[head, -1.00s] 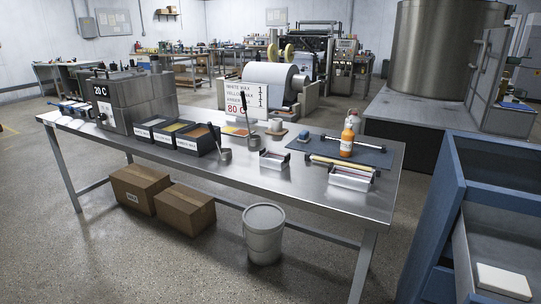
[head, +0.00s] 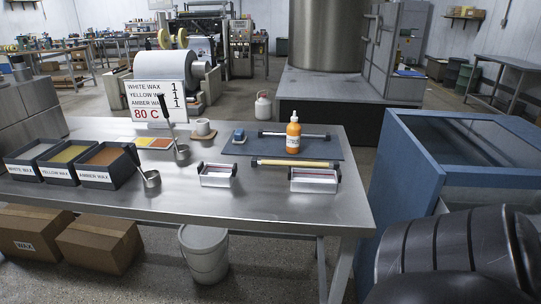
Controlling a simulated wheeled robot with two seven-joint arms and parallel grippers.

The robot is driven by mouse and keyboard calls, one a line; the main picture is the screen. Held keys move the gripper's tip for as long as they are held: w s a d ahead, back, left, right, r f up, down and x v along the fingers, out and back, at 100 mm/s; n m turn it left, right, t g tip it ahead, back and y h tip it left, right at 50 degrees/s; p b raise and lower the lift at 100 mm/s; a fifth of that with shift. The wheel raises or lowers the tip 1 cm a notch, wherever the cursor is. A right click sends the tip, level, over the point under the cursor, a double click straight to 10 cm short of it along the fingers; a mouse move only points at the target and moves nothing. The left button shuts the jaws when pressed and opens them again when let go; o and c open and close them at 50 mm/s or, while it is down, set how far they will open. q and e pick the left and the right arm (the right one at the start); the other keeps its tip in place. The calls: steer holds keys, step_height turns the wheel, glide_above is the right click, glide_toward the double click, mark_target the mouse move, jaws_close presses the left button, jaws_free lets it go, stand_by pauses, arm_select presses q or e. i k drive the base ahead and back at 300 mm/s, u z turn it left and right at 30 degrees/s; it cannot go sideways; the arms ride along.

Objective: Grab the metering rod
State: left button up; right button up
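One is a thin silver rod (head: 275,134) with dark ends, at the back of the mat and partly behind an orange bottle (head: 293,140). The other is a yellowish rod (head: 290,163) with dark ends, along the mat's front edge. I cannot tell for sure which is the metering rod. Both rods lie flat with nothing gripping them. Neither of my grippers is in view; only a black part of my arm shows at the lower right.
Two small silver trays (head: 216,183) and (head: 314,187) stand in front of the mat. Black wax bins (head: 101,180) and two ladles (head: 151,178) stand left. A blue cabinet (head: 405,190) stands right of the table.

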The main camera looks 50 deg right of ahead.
mark_target(336, 165)
steer(key=z, duration=0.65)
steer(key=i, duration=0.95)
steer(key=z, duration=0.9)
